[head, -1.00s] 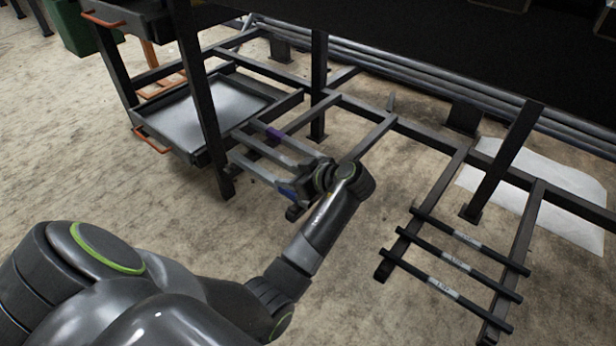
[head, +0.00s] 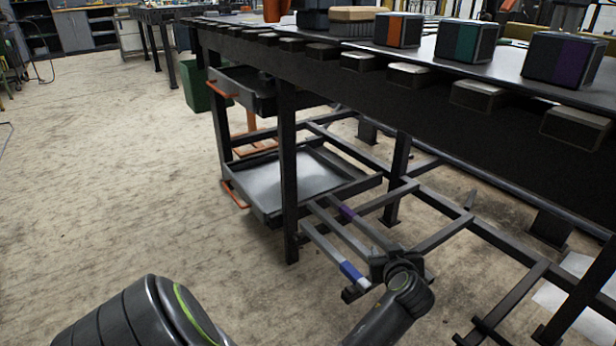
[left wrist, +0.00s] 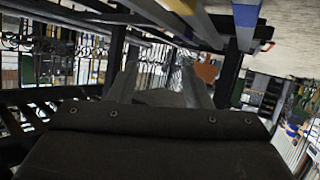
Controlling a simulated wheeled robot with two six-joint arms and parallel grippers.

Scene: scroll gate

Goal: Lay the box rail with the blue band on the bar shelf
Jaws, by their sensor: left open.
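Several pale grey rails lie side by side on the low dark frame under the bench. The rail with the blue band (head: 325,244) is the nearest in the head view, its band close to its near end. Another rail (head: 374,230) has a purple band. My right gripper is out of view.
Low dark bars (head: 442,234) form the frame under the bench. A grey tray (head: 300,175) sits left of the rails behind a bench leg (head: 288,170). Banded boxes, including one with an orange band (head: 397,30), stand on the bench top (head: 480,75).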

